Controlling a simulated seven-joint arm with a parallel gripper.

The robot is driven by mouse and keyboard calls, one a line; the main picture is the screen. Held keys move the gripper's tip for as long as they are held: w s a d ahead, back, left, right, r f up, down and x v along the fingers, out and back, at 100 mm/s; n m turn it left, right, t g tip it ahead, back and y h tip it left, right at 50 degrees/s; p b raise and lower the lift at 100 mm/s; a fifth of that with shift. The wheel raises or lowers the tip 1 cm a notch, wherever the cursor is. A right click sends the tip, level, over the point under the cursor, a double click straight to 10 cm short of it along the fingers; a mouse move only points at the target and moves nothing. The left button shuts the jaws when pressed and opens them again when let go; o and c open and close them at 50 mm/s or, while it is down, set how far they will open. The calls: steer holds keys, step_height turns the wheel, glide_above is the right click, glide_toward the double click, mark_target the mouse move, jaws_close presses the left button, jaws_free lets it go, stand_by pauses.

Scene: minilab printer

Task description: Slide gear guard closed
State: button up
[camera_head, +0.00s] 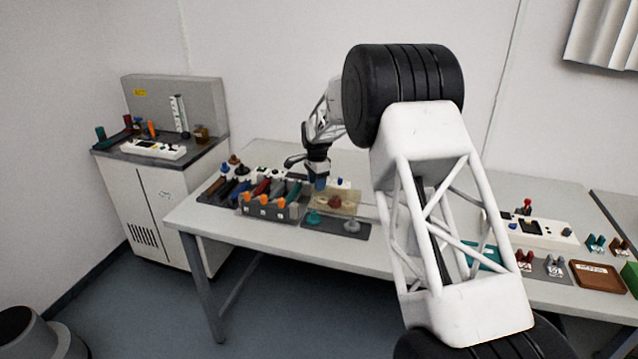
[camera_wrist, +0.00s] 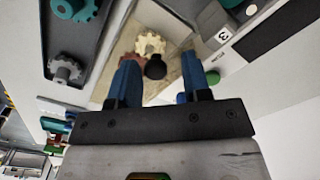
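The gear guard (camera_wrist: 178,72) is a see-through, tan-tinted panel. A black knob (camera_wrist: 155,67) stands on or near it in the wrist view. A cream gear (camera_wrist: 150,42) and a red-brown gear (camera_wrist: 131,63) show by the guard, the latter partly hidden by a finger. In the head view the guard (camera_head: 349,203) sits on a dark base, with my gripper (camera_head: 319,184) above its left part. My gripper's blue fingers (camera_wrist: 159,60) are apart, one on each side of the knob, with visible gaps. I cannot tell the height between fingertips and knob.
A teal gear (camera_head: 313,217) and a grey gear (camera_head: 351,226) lie on the dark base in front of the guard. A rack of orange-tipped tools (camera_head: 268,208) stands close to the left. A green button (camera_wrist: 209,78) is right of the fingers in the wrist view.

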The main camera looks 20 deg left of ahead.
steer(key=shift+o, duration=0.2)
steer(key=shift+d, duration=0.1)
steer(key=shift+r, duration=3.85)
